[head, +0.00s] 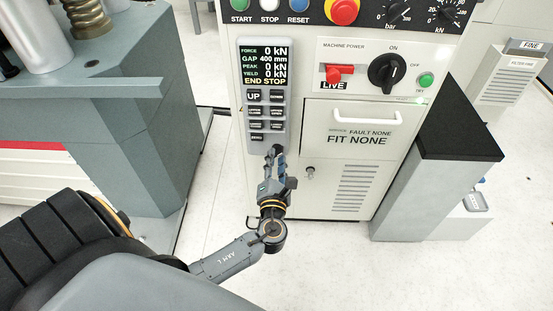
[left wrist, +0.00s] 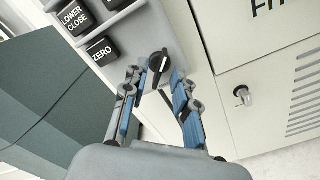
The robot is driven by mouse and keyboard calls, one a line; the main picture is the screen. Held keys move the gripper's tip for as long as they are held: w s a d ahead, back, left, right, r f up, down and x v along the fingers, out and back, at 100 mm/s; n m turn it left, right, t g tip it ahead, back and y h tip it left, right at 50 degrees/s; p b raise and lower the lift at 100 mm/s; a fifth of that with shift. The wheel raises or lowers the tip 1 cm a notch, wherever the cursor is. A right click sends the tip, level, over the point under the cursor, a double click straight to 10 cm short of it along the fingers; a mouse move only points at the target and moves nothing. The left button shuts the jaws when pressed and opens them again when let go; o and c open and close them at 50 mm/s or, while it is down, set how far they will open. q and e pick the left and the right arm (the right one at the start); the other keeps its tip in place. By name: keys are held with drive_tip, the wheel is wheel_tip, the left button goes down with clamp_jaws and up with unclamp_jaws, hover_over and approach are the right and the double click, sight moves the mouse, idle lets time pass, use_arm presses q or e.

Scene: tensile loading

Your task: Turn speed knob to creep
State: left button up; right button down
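The small black knob with a white pointer line (left wrist: 158,63) is at the lower end of the keypad panel in the left wrist view. I take it to be the speed knob; its labels cannot be read. My left gripper (left wrist: 156,76) is open, with one blue-padded finger on each side of the knob. I cannot tell whether the fingertips touch it. In the head view my left gripper (head: 275,151) is at the bottom of the keypad panel (head: 283,120) and mostly hides the knob. My right gripper is not in view.
Keypad buttons, including ZERO (left wrist: 102,50), sit just above the knob. A small key lock (head: 310,171) is on the cabinet to the right. A grey machine frame (head: 140,140) stands left.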

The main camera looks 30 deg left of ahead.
use_arm(q)
drive_tip(key=shift+w+a, duration=0.35)
drive_tip(key=shift+w, duration=0.2)
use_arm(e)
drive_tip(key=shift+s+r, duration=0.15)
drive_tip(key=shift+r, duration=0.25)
use_arm(q)
clamp_jaws()
